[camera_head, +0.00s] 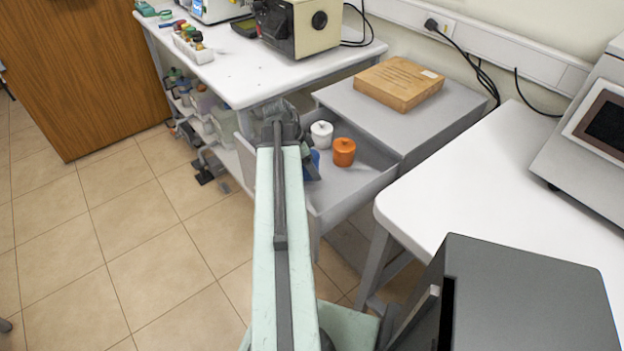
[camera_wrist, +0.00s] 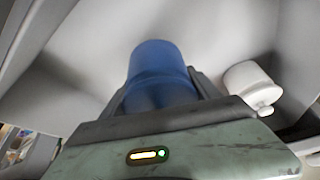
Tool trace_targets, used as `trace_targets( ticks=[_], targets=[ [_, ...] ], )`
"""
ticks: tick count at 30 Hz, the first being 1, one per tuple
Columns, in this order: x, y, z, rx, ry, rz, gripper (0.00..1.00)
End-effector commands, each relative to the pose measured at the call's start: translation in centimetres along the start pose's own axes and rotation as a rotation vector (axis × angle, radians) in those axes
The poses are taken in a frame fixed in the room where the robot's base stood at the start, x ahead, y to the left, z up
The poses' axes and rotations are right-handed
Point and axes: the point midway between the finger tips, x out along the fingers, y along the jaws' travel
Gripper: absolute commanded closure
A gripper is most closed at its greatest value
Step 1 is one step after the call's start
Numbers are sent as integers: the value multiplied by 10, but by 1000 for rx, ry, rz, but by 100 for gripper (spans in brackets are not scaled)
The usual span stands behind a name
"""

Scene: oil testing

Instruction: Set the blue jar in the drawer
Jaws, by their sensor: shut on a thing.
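The blue jar (camera_wrist: 160,62) is between the fingers of my gripper (camera_wrist: 162,92) in the wrist view, and the gripper is shut on it. In the head view, only a sliver of the blue jar (camera_head: 315,158) shows beside my arm, at the left part of the open grey drawer (camera_head: 352,197). My arm hides most of the jar and the gripper there. The jar appears over or inside the drawer. I cannot tell whether its base touches the drawer floor.
A white jar (camera_head: 321,134) and an orange jar (camera_head: 344,152) stand in the drawer, right of the blue jar. The white jar (camera_wrist: 246,84) is close to the right finger in the wrist view. A wooden box (camera_head: 398,83) lies on the cabinet top. White tables flank the drawer.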

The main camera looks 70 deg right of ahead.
Motion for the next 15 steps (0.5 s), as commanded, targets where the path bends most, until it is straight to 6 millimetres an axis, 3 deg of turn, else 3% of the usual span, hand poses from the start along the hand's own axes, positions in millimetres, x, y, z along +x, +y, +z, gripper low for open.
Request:
trace_targets(
  ticks=[7, 15],
  targets=[
    [36, 0, 14, 0, 0, 0, 77],
    [33, 0, 13, 1, 0, 0, 77]
  ],
)
